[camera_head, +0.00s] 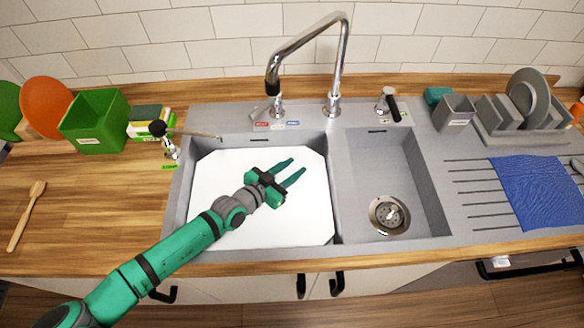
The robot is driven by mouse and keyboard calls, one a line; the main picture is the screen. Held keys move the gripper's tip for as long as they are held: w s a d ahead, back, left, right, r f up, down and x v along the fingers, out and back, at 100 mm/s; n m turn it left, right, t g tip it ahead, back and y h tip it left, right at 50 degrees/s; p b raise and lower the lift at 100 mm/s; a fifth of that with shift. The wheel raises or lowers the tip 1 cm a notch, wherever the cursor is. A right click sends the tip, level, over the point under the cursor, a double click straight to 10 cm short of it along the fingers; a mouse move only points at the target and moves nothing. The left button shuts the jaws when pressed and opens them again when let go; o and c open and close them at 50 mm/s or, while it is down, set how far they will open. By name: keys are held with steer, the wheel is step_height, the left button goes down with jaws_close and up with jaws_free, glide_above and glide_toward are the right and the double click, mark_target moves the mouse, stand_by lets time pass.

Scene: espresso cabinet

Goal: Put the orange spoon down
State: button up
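A light orange-brown wooden spoon (24,218) lies on the wooden counter at the far left, its wider end away from me. It is the only spoon I can make out. My gripper (298,165) is over the left sink basin, above a white board or sheet, far to the right of the spoon. Its two green fingers are apart, and I see nothing between them. The exact height of the gripper above the white surface is hard to tell.
The white board (215,190) fills most of the left basin. The right basin (365,165) is empty. A tall faucet (343,70) rises behind. A green box (95,122) stands back left. A dish rack (500,115) and blue cloth (540,190) are right. Counter around the spoon is clear.

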steer(key=shift+r, duration=0.5)
steer(key=shift+s+a+r, duration=0.2)
steer(key=shift+a, duration=0.05)
steer(key=v, duration=1.1)
steer(key=shift+s, duration=0.15)
steer(key=shift+a+r, duration=0.1)
